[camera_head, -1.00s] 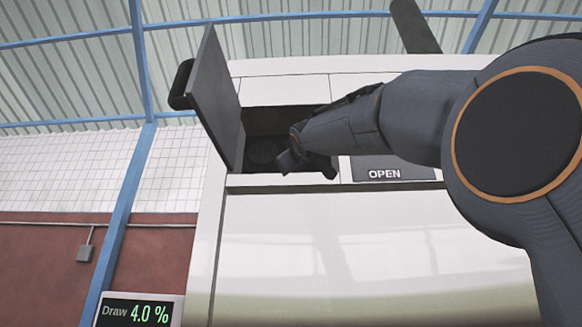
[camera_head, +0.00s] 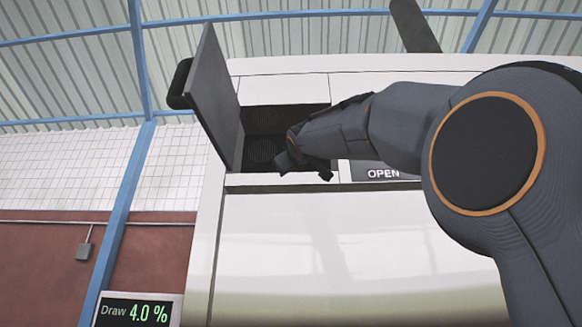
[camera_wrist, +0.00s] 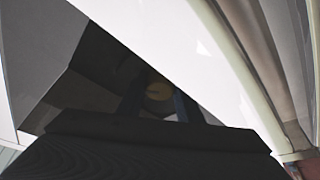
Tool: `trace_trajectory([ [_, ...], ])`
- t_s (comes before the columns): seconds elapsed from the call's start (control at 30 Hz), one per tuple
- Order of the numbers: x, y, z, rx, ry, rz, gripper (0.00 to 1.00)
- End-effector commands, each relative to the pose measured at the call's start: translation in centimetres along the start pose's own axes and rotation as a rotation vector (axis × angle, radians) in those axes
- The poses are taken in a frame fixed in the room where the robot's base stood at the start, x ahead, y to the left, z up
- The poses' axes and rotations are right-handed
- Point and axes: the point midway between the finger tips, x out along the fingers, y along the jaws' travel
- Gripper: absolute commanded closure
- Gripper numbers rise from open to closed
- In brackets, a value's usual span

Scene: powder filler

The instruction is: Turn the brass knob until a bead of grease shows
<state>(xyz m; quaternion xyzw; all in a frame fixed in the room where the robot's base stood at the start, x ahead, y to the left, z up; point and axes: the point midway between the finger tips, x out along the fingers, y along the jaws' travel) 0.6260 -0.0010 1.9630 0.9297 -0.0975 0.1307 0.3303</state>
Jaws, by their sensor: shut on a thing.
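The brass knob (camera_wrist: 159,90) shows as a dim yellowish disc inside the dark compartment in the wrist view. My gripper (camera_wrist: 160,106) has its two dark fingers on either side of the knob and is shut on it. In the head view my gripper (camera_head: 290,160) reaches into the open compartment (camera_head: 285,118) of the white machine, and the knob is hidden there. The area around the knob is in deep shadow, so I cannot make out any grease.
A grey door (camera_head: 218,100) with a black handle stands open at the compartment's left. A panel reading OPEN (camera_head: 383,173) is to the right. The machine's white front (camera_head: 350,250) lies below the opening.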

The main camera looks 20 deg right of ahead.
Motion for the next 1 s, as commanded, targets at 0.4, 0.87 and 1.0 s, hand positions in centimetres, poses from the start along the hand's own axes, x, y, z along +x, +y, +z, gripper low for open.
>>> trace_trajectory([
  [0.4,0.03,-0.36,0.19,0.150,0.003,0.061,0.90],
  [0.87,0.04,-0.34,-0.04,0.455,-0.004,0.180,0.90],
  [1.0,0.05,-0.26,-0.16,0.580,-0.008,0.228,0.90],
])
